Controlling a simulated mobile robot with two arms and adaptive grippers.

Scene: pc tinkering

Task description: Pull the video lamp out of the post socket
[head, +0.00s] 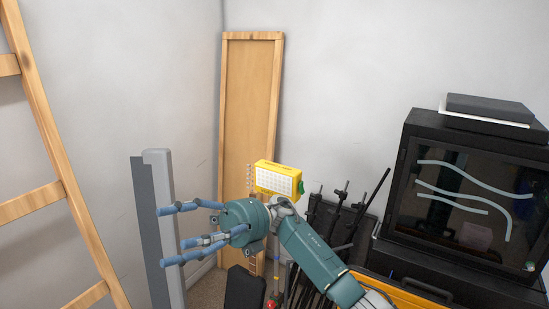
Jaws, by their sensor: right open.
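The video lamp (277,178) is a yellow box with a white, dotted front panel. It stands upright near the middle of the head view, just above my right wrist. My right gripper (168,236) is open and empty. Its blue fingers point left, away from the lamp, in front of the grey upright panel. My right arm comes in from the lower right and passes in front of the area below the lamp. The post socket and the lamp's lower end are hidden behind my wrist. My left gripper is out of view.
A wooden ladder (45,130) leans at the left. A grey upright panel (160,220) and a tall wooden board (250,100) stand by the wall. Several black stands (345,215) crowd the right of the lamp. A black cabinet (405,165) with a dark front stands at the right.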

